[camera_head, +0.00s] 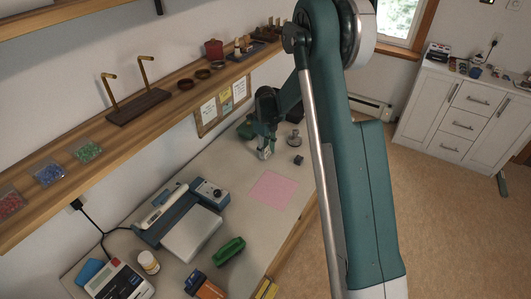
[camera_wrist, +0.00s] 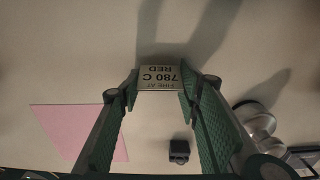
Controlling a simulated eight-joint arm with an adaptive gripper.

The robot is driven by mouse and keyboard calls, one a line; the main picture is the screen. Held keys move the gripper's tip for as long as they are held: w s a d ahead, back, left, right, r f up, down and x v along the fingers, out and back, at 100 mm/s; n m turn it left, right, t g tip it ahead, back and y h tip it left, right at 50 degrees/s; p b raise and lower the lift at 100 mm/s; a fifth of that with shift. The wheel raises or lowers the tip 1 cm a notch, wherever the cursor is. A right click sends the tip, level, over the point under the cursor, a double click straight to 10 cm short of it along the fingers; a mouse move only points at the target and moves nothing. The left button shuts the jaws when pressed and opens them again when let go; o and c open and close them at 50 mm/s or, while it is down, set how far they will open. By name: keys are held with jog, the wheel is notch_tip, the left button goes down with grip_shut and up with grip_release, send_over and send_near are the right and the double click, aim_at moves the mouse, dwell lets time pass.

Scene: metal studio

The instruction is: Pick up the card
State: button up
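The card (camera_wrist: 160,78), pale with dark print reading "FIRE AT 780 C RED" upside down, is in the wrist view between my fingertips. My gripper (camera_wrist: 160,83) has its two green fingers on either side of it, with the tips right at its left and right edges. I cannot tell whether the tips press on it or only stand beside it. In the head view my gripper (camera_head: 264,152) is low over the far part of the workbench (camera_head: 245,172). The card is too small there to make out clearly.
A pink sheet (camera_head: 273,189) lies nearer on the bench; a small dark block (camera_wrist: 179,150) and a metal weight-like piece (camera_head: 294,140) are close by. A blue-grey device (camera_head: 187,225), a green item (camera_head: 229,251) and a scale (camera_head: 120,281) stand nearer. A wooden shelf (camera_head: 60,190) runs along the wall.

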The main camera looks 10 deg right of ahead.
aim_at(266, 148)
jog(key=shift+r+p, duration=0.65)
jog(key=shift+r, duration=4.35)
